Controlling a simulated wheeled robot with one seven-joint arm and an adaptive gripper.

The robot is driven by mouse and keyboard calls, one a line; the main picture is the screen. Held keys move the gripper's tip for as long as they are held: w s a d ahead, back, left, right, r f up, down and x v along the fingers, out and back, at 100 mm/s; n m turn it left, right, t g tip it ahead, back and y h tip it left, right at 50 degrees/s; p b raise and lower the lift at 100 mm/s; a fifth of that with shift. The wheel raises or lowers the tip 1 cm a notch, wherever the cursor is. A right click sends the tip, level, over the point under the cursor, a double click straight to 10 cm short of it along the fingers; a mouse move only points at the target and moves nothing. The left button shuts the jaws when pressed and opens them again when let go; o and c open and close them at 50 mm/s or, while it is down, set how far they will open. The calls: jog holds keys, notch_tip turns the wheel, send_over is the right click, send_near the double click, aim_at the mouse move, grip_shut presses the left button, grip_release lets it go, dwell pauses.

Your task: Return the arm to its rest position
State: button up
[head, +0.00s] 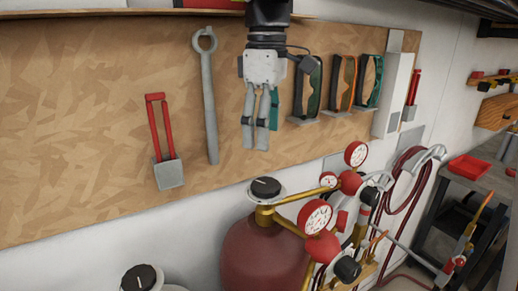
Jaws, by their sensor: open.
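My gripper (256,118) hangs from the top middle of the head view with its fingers pointing down. It is open, and no object shows between its fingers. It is in front of the wooden board (95,95) on the wall, between a grey wrench (209,105) on its left and a row of goggles on its right. A teal and dark item (273,110) shows just behind its right finger, partly hidden. I cannot tell whether the fingers touch it.
Goggles (343,84) hang on small ledges. A red-handled tool (161,140) hangs at left. Below stand a dark red gas cylinder (262,255), pressure gauges (316,216) and hoses (398,195). A workbench with a red tray (469,167) is at right. The board's left part is free of obstacles.

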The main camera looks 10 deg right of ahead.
jog(key=shift+r, duration=0.5)
jog(key=shift+s, duration=0.1)
jog(key=s+d+f+m+t, duration=0.1)
jog(key=s+d+m, duration=0.1)
jog(key=s, duration=0.1)
jog(key=s+d+m+t, duration=0.1)
jog(key=s+d+m, duration=0.1)
jog(key=s+d, duration=0.1)
jog(key=s+d+f+m, duration=0.1)
jog(key=s+d+m, duration=0.1)
jog(key=s, duration=0.1)
jog(key=shift+s+d+f+t+b, duration=0.15)
jog(key=shift+s+f+t+b, duration=0.15)
jog(key=shift+s+t+b, duration=0.1)
jog(key=s+d+f+m+t, duration=0.2)
jog(key=s+d+f+m, duration=0.2)
jog(key=s+f+m, duration=0.2)
jog(key=s+f, duration=0.2)
jog(key=s, duration=0.1)
jog(key=shift+s+d+f+t+b, duration=0.15)
jog(key=shift+d+f+t+b, duration=0.15)
jog(key=shift+f+t, duration=0.1)
